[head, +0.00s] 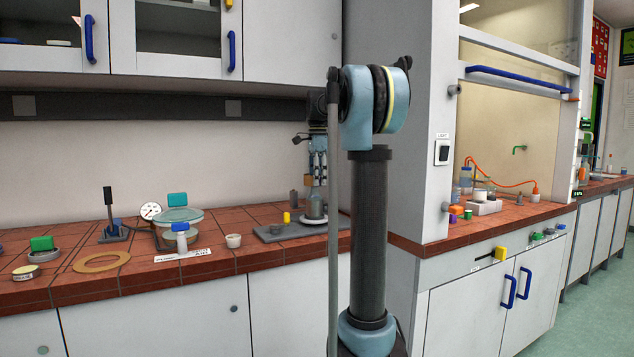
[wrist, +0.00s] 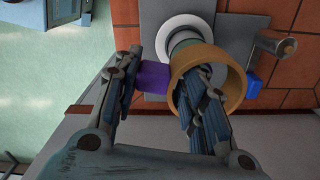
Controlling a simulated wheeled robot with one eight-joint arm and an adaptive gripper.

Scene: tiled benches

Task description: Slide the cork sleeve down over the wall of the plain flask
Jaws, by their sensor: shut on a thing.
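The cork sleeve (wrist: 237,88), a tan ring, shows in the wrist view with a purple block (wrist: 152,77) at its left side. My gripper (wrist: 158,90) is shut on them: the left finger meets the purple block, and the right finger reaches into the ring's opening.
A grey plate (head: 272,233) lies under the flask, with a small yellow piece (head: 286,217) at its left. A metal vessel (wrist: 272,48) and a blue block (wrist: 253,86) stand to the right in the wrist view. A white cup (head: 233,240) and cork-coloured ring (head: 101,262) lie farther left.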

